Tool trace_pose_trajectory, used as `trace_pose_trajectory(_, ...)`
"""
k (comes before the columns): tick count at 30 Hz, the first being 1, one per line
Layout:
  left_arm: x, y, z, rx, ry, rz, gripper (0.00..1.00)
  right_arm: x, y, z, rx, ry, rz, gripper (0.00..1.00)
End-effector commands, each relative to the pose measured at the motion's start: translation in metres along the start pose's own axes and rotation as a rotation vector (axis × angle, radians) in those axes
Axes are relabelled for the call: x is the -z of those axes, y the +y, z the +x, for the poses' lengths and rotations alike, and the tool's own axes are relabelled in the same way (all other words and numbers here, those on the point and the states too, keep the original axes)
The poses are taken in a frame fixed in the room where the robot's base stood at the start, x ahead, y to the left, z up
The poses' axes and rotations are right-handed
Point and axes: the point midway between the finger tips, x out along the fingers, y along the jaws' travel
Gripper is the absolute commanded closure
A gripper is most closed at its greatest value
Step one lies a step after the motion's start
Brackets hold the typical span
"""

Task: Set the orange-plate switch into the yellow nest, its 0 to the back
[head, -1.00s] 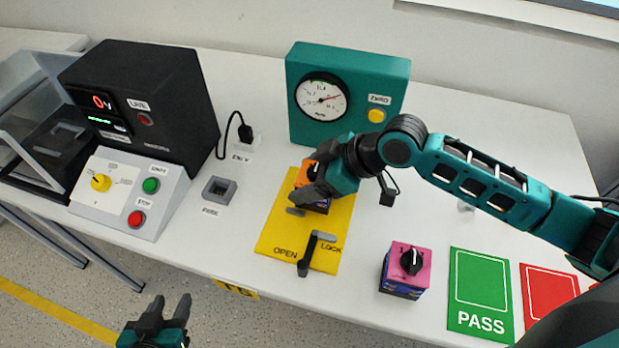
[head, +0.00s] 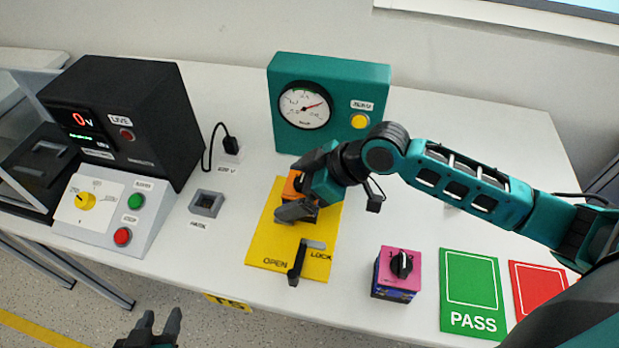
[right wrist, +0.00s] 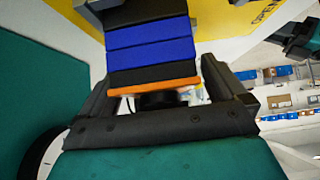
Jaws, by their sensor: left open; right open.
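The orange-plate switch (head: 291,186) is at the back of the yellow nest plate (head: 268,238), partly hidden by my right gripper (head: 300,200). In the right wrist view its orange plate (right wrist: 153,88) and blue-and-black striped body (right wrist: 148,45) show between the open fingers of my right gripper (right wrist: 165,95). Its 0 mark is hidden, and I cannot tell whether it is fully seated. My left gripper (head: 155,328) is open and empty, low in front of the table.
A pink-plate switch (head: 398,268) stands right of the yellow plate, with green PASS (head: 471,290) and red (head: 540,287) mats beyond. A teal gauge box (head: 330,105) stands behind. A grey socket (head: 206,203) and control panel (head: 110,213) are left.

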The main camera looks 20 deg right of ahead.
Motion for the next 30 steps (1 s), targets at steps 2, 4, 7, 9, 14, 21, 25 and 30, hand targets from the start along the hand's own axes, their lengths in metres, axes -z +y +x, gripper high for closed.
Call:
trace_pose_trajectory(2,0.001,0.000,-0.001,0.000,-0.001,0.000,0.57,0.000,0.001,-0.009,-0.003,-0.002,-0.001,0.02)
trace_pose_trajectory(4,0.002,0.000,-0.002,0.000,-0.002,0.000,0.57,-0.001,0.001,-0.021,-0.003,-0.002,-0.002,0.02)
trace_pose_trajectory(7,0.003,0.000,-0.004,0.000,-0.004,-0.001,0.57,-0.001,0.001,-0.042,-0.003,-0.004,-0.003,0.02)
trace_pose_trajectory(9,0.003,0.000,-0.005,-0.001,-0.005,-0.001,0.57,-0.001,0.001,-0.057,-0.003,-0.004,-0.003,0.02)
trace_pose_trajectory(14,0.004,0.001,-0.006,-0.001,-0.006,-0.001,0.57,-0.001,0.001,-0.087,-0.003,-0.004,-0.003,0.02)
trace_pose_trajectory(21,0.005,0.001,-0.007,-0.001,-0.007,-0.001,0.57,0.000,0.001,-0.114,-0.001,-0.002,0.000,0.02)
trace_pose_trajectory(25,0.005,0.001,-0.007,-0.001,-0.006,-0.001,0.57,0.000,0.000,-0.119,0.000,-0.001,0.000,0.02)
trace_pose_trajectory(30,0.005,0.001,-0.007,-0.001,-0.006,-0.001,0.57,0.000,0.000,-0.120,0.000,0.001,0.000,0.02)
